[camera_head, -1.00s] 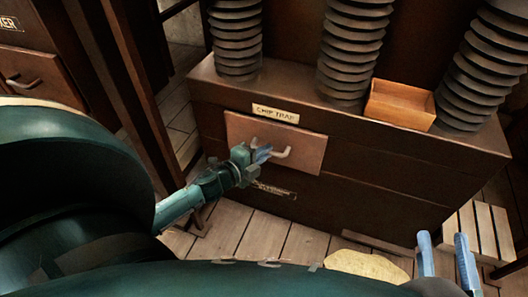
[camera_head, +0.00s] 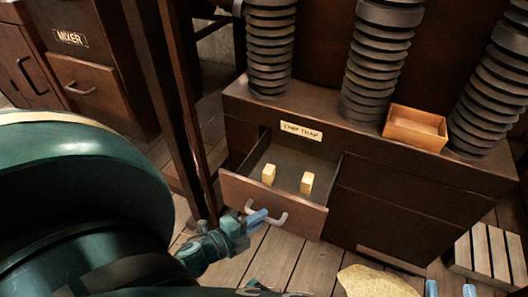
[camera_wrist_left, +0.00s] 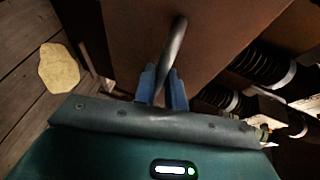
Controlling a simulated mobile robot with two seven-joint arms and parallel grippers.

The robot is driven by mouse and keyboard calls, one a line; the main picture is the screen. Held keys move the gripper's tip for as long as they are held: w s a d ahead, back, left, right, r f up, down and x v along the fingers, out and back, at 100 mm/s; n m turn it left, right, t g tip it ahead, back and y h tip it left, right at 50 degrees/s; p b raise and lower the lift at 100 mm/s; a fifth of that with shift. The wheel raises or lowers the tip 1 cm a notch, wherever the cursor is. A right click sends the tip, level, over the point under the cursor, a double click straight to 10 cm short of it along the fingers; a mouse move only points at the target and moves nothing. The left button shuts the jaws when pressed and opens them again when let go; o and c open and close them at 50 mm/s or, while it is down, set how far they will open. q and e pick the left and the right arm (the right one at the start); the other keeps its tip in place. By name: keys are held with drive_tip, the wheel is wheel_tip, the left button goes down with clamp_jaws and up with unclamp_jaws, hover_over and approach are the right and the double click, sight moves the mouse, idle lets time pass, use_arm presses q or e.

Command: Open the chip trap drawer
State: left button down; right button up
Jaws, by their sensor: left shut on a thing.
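The chip trap drawer (camera_head: 250,198) stands pulled out from the dark brown press base, below a "CHIP TRAP" label (camera_head: 301,131). Two small pale yellow blocks, a left one (camera_head: 268,175) and a right one (camera_head: 307,183), stand upright inside it. My left gripper (camera_head: 257,217) is at the drawer's front, shut on the drawer handle (camera_head: 281,219). In the left wrist view the blue fingers (camera_wrist_left: 163,88) close around the handle bar (camera_wrist_left: 176,42). My right gripper (camera_head: 451,290) shows only its blue fingertips at the bottom right edge, apart from each other with nothing visible between them.
An open orange-brown box (camera_head: 415,128) sits on the press base between black ribbed columns. A slatted wooden crate (camera_head: 488,258) stands on the floor at right. A pale flat patch (camera_head: 375,284) lies on the floor. A "MIXER" cabinet (camera_head: 88,88) stands at left.

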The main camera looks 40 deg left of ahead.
use_arm(q)
drive_tip(key=shift+s+d, duration=0.25)
drive_tip(key=shift+s, duration=0.85)
use_arm(e)
drive_tip(key=shift+f, duration=0.15)
use_arm(q)
drive_tip(key=c, duration=1.5)
unclamp_jaws()
use_arm(e)
drive_tip(key=shift+d+r, duration=0.1)
drive_tip(key=shift+r, duration=0.15)
use_arm(q)
drive_tip(key=shift+o, duration=0.2)
drive_tip(key=p+v, duration=0.2)
drive_tip(key=v, duration=1.1)
drive_tip(key=shift+p, duration=0.4)
use_arm(e)
drive_tip(key=shift+w+d+f+m+g+h, duration=0.1)
drive_tip(key=shift+w+d+m+g+h, duration=0.1)
drive_tip(key=shift+d+m+g+h, duration=0.45)
use_arm(q)
drive_tip(key=shift+s+a, duration=0.1)
drive_tip(key=shift+s, duration=0.05)
use_arm(e)
drive_tip(key=shift+s+a+f+n, duration=0.1)
drive_tip(key=shift+a+n, duration=0.1)
drive_tip(key=shift+n, duration=0.05)
